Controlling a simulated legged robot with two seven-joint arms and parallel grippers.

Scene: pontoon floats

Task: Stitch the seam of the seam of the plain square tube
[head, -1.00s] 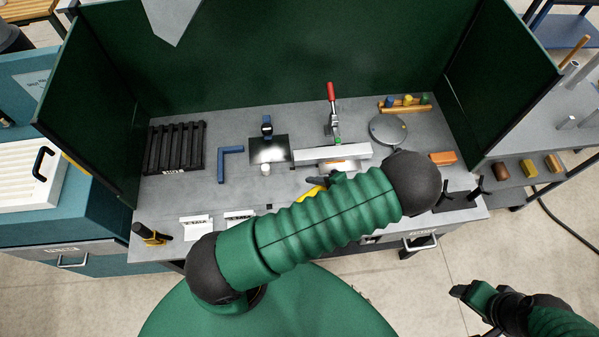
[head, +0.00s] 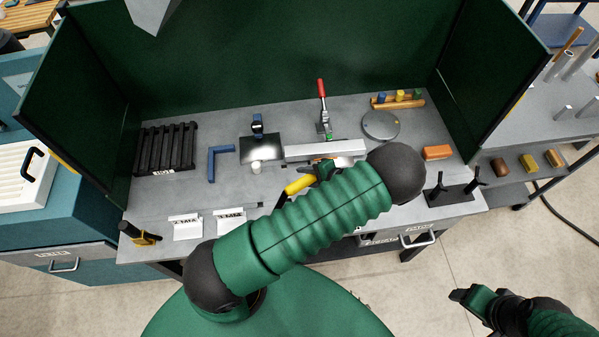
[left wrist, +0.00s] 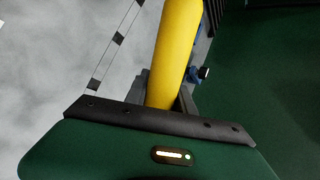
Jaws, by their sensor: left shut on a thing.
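The plain square tube (head: 318,150) is silver and lies lengthwise on the grey bench, in front of a toggle clamp (head: 323,125) with a red handle. My left arm crosses the front of the bench. My left gripper (head: 322,172) is just in front of the tube and shut on a yellow torch-like tool (head: 299,185). In the left wrist view the yellow tool (left wrist: 178,50) rises from between the jaws. The tool's tip and the seam are hidden or too small to tell. My right gripper (head: 465,297) is low at the right, away from the bench; its jaws are unclear.
Dark green screens (head: 270,60) wall the bench. On it are a black rack (head: 166,148), a blue square (head: 215,163), a round disc (head: 381,125), an orange block (head: 437,152), a black forked stand (head: 450,193) and white labelled cards (head: 186,227). Bare bench lies at left centre.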

